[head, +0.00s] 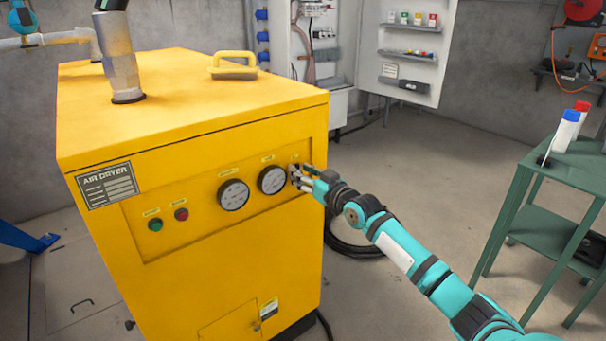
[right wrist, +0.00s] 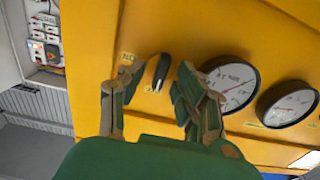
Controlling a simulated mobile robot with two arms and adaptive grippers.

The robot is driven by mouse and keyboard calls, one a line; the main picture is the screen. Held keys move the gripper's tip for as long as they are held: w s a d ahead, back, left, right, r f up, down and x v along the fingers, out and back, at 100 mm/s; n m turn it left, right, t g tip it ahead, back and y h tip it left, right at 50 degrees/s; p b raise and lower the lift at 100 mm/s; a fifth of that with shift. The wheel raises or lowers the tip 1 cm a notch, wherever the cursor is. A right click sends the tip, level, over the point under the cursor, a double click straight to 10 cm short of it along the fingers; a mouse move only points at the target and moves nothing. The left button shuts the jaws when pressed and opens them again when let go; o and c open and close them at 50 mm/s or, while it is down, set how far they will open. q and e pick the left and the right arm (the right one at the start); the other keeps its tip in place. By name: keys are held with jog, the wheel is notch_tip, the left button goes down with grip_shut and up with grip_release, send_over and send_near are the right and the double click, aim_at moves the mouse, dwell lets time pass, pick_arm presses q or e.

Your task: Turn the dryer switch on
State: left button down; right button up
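The yellow air dryer (head: 190,110) stands at the left and centre of the head view. Its dryer switch, a black rotary knob (right wrist: 161,72), sits on the panel beside small labels in the right wrist view. The knob looks slightly tilted in that view. My right gripper (head: 303,177) is at the right end of the panel and largely hides the switch in the head view. In the right wrist view my right gripper (right wrist: 150,92) is open, with one finger on each side of the knob; I cannot tell whether either touches it. My left gripper is not in view.
Two round gauges (head: 234,194) sit left of the switch, with a green button (head: 155,225) and a red button (head: 181,214) farther left. A green table (head: 535,160) stands at the right. An open cabinet (head: 405,60) is behind. Floor between is mostly clear.

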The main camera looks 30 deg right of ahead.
jog(key=shift+c, duration=0.4)
grip_shut()
